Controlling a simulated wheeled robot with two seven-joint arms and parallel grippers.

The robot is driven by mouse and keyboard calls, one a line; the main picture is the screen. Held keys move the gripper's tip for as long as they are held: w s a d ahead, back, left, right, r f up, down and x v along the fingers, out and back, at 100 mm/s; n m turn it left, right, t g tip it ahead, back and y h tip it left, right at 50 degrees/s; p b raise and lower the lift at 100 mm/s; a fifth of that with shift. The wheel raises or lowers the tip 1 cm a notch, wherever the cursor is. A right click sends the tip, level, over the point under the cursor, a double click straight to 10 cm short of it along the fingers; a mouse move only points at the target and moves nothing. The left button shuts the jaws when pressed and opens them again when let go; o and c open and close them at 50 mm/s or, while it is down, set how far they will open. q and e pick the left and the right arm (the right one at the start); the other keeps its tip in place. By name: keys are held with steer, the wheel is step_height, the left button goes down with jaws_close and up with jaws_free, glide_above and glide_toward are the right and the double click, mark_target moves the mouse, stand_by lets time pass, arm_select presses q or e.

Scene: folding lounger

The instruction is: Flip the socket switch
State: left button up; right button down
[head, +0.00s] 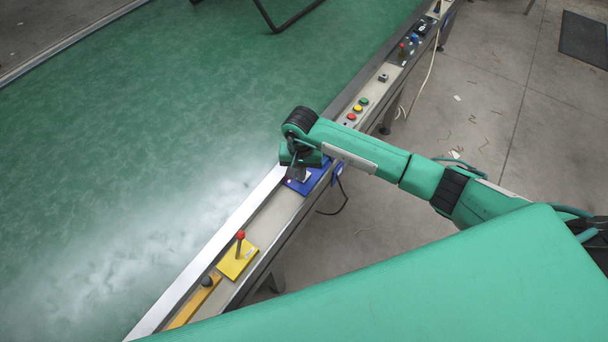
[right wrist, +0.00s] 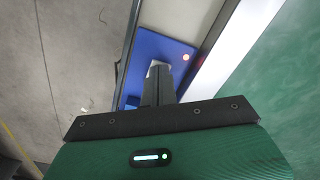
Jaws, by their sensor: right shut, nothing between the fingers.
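The blue socket plate (head: 317,175) lies on the rail along the green surface, partly hidden under my right gripper (head: 298,174) in the head view. In the right wrist view the blue plate (right wrist: 178,49) has a small glowing reddish light (right wrist: 186,57) near its upper right corner. My right gripper (right wrist: 158,78) is shut and empty, its fingers over the middle of the plate at a pale part (right wrist: 155,66). The fingers hide most of that part, so I cannot tell whether they touch it. My left gripper is not in view.
On the same rail, a yellow plate with a red-tipped lever (head: 239,249) and a dark knob on an orange-yellow strip (head: 207,282) stand nearer. Coloured buttons (head: 357,108) and more controls (head: 413,40) lie farther along. A cable (head: 341,196) hangs beside the rail.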

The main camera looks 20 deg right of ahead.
steer(key=shift+f, duration=0.3)
steer(key=shift+r, duration=0.1)
step_height(320, 180, up, 2)
steer(key=shift+p, duration=0.35)
steer(key=shift+r+p, duration=0.95)
steer(key=shift+r, duration=1.5)
